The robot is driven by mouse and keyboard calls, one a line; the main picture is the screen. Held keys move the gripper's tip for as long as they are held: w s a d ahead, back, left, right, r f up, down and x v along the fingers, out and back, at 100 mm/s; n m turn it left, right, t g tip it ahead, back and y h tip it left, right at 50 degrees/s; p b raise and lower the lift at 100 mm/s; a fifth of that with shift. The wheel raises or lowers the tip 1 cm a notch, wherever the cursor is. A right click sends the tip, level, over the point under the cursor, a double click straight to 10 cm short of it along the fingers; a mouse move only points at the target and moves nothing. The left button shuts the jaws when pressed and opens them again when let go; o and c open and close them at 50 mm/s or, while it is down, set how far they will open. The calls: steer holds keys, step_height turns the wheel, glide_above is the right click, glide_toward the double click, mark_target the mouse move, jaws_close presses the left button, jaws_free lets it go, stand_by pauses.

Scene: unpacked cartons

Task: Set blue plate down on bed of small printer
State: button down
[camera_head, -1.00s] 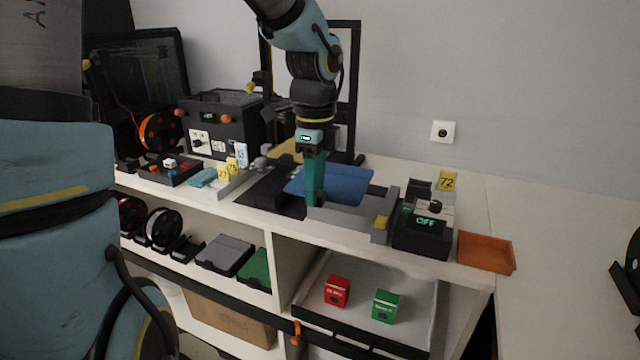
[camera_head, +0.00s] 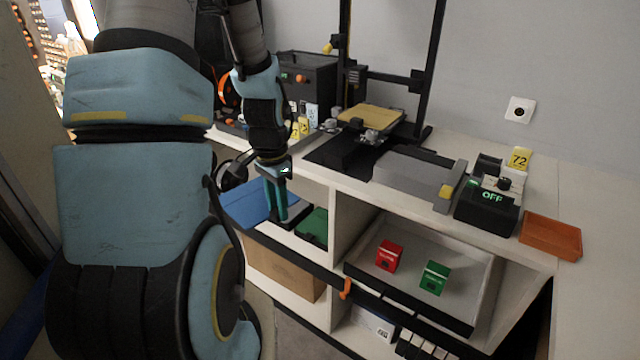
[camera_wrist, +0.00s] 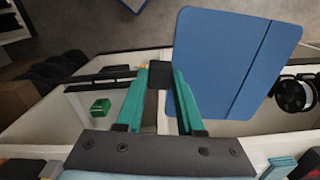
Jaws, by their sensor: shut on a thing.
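The blue plate (camera_head: 242,204) is a flat sheet in front of the open shelves, below the worktop's front edge. My gripper (camera_head: 283,212), with teal fingers, is shut on its edge. In the wrist view the plate (camera_wrist: 225,60) stretches away beyond the fingertips (camera_wrist: 159,70), mostly to the right. An open-frame printer with a tall black frame (camera_head: 435,60) stands at the back of the worktop. Its bed (camera_head: 370,117) is tan-yellow and looks bare. I cannot tell whether this is the small printer; a dark boxy machine (camera_head: 310,80) stands to its left.
A grey slab (camera_head: 410,172) with a yellow tab lies on the worktop front, beside a black box reading OFF (camera_head: 487,210) and an orange tray (camera_head: 550,237). A shelf tray (camera_head: 465,265) holds a red box (camera_head: 389,256) and a green box (camera_head: 434,278).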

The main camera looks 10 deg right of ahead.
steer(key=w+a+f+n, duration=0.3)
steer(key=a+f+n, duration=0.7)
steer(key=a, duration=0.4)
steer(key=shift+w+a+f+n, duration=0.3)
steer(key=shift+w+f+n, duration=0.05)
steer(key=shift+f+n, duration=0.05)
